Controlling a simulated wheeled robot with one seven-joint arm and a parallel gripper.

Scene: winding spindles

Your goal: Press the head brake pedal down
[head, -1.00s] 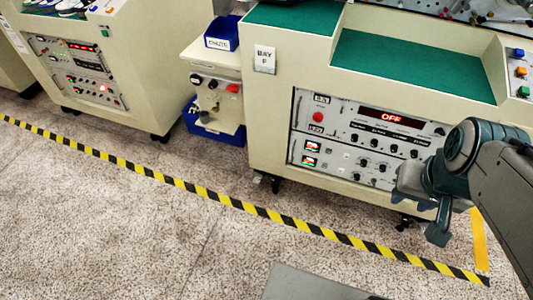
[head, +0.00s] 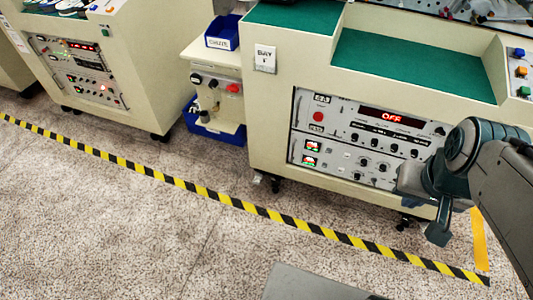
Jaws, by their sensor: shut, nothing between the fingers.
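I cannot make out a head brake pedal in this view. My gripper (head: 438,234) is at the right of the head view, at the end of my dark arm, in front of the lower right of the bay cabinet. It points downward, looks shut and holds nothing visible. The cream bay cabinet (head: 268,120) has a green top and a control panel (head: 370,140) with a red "OFF" display. My arm hides the cabinet's lower right corner.
Black-and-yellow floor tape (head: 235,203) runs diagonally before the cabinets. A yellow strip (head: 480,240) lies at the right. A side unit (head: 218,92) carries a blue bin (head: 222,32); another blue bin (head: 232,137) is below. Another cabinet (head: 135,65) stands left.

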